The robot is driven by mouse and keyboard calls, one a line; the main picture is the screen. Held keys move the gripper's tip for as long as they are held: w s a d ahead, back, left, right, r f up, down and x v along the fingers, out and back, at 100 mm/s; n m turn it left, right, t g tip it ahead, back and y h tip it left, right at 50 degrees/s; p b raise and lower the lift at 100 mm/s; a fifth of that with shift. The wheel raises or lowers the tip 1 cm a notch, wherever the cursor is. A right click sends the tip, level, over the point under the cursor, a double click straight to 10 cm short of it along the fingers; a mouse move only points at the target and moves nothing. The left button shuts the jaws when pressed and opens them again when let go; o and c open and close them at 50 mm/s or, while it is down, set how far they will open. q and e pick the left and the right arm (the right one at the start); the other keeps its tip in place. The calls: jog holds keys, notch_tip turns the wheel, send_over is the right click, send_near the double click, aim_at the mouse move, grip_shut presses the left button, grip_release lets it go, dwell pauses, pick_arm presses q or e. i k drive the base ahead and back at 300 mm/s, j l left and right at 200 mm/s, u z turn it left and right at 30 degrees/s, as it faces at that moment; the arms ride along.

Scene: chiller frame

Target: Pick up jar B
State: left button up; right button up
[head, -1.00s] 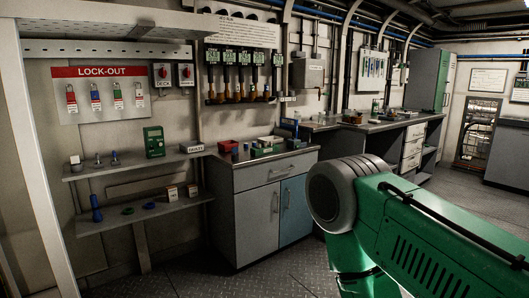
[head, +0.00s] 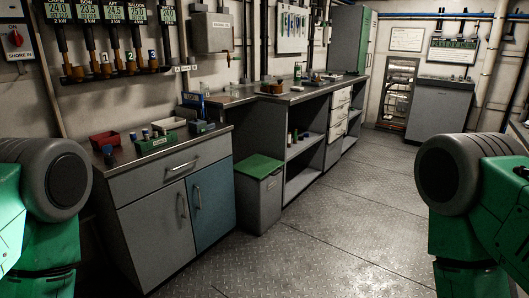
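I cannot make out a jar marked B. Small clear jar-like items (head: 204,88) stand on the far workbench, too small to read any label. A brown item (head: 274,87) and several other small things also sit along that bench. Small bottle-like items (head: 295,134) stand on the shelf below it. Green and grey links of both my arms show at the left and right edges of the head view. Neither gripper shows.
The long workbench (head: 318,88) runs behind. The plate floor (head: 340,215) is clear on the right.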

aim_at(234, 88)
jog(key=i+z, duration=0.2)
jog(key=i, duration=1.9)
